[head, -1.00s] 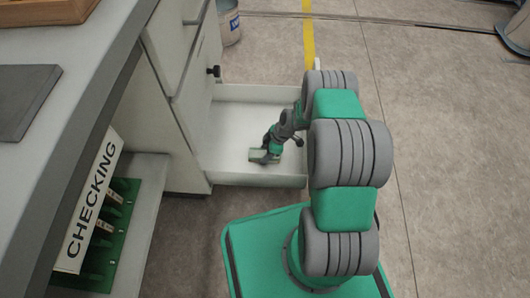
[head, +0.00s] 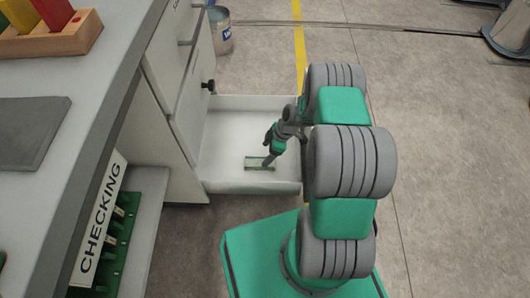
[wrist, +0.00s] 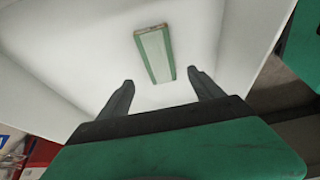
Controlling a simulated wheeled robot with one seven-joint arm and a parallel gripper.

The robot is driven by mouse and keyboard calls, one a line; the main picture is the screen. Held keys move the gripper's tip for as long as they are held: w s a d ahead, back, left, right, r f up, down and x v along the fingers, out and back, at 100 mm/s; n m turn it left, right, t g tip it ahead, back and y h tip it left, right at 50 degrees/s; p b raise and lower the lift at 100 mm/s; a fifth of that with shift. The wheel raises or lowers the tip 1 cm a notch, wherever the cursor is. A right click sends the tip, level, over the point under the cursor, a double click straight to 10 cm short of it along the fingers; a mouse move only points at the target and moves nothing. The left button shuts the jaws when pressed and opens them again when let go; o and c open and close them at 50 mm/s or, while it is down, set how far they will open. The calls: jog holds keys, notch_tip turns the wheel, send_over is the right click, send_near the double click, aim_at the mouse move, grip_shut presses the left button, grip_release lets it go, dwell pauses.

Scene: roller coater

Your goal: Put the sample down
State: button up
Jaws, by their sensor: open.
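The sample (wrist: 155,54), a flat pale strip with green long edges, lies on the white floor of the open drawer (head: 228,126). It also shows in the head view (head: 255,163), partly behind my gripper (head: 267,164). In the wrist view my gripper (wrist: 160,92) is open, with one finger to each side and nothing between them. The sample lies beyond the fingertips, apart from them in that view. In the head view my gripper reaches down into the drawer.
The drawer walls (head: 250,187) stand around my gripper. A counter with a dark mat (head: 25,135) and a wooden block tray (head: 50,42) is at left. Below it is a rack signed "CHECKING" (head: 100,225). A bucket (head: 220,30) stands behind the drawer.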

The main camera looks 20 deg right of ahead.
notch_tip(320, 180, up, 23)
jog(key=s+a+m+h, duration=0.2)
jog(key=m, duration=0.4)
jog(key=s+r+m+h, duration=0.2)
jog(key=s+r+m, duration=0.6)
jog(key=s, duration=0.8)
notch_tip(320, 180, up, 3)
jog(key=shift+a+f+t, duration=0.1)
jog(key=shift+a+t, duration=0.2)
jog(key=shift+a, duration=0.05)
jog(key=shift+c, duration=0.3)
